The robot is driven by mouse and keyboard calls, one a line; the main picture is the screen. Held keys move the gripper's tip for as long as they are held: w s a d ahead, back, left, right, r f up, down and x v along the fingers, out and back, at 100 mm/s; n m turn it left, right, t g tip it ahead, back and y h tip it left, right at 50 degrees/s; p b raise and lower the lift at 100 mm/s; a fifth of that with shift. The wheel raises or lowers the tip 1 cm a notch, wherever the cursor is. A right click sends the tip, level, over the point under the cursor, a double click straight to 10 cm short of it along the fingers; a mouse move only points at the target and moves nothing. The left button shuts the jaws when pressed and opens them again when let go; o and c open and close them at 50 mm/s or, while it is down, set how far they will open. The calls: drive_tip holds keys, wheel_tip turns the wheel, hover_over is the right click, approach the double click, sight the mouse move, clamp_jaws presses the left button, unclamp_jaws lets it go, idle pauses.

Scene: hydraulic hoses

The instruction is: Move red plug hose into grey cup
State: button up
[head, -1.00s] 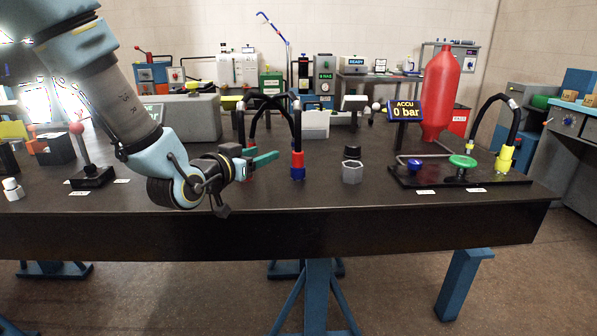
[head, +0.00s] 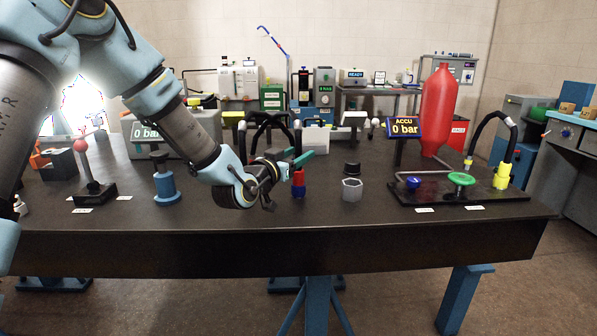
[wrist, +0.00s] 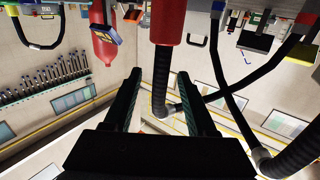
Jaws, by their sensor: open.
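The red plug (head: 298,177) hangs upright at the end of a black hose, in a blue socket (head: 298,191) on the table. In the wrist view, which looks upside down, the red plug (wrist: 172,22) is at the top, with its black hose (wrist: 161,75) running down between the lines of the fingers. My gripper (head: 302,156) is open, at the hose just above the plug. Its fingers also show in the wrist view (wrist: 158,80), apart and empty. I cannot tell whether the hose is fully between them. The grey cup (head: 352,191) stands right of the plug.
A black tray (head: 420,195) with a green handwheel (head: 461,179) and red accumulator (head: 438,110) is at the right. A blue spool-like stand (head: 166,185) is left of my gripper. The front table strip is clear.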

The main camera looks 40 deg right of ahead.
drive_tip(key=shift+w+d, duration=0.1)
drive_tip(key=shift+d, duration=0.2)
drive_tip(key=shift+c, duration=0.3)
clamp_jaws()
idle(0.9)
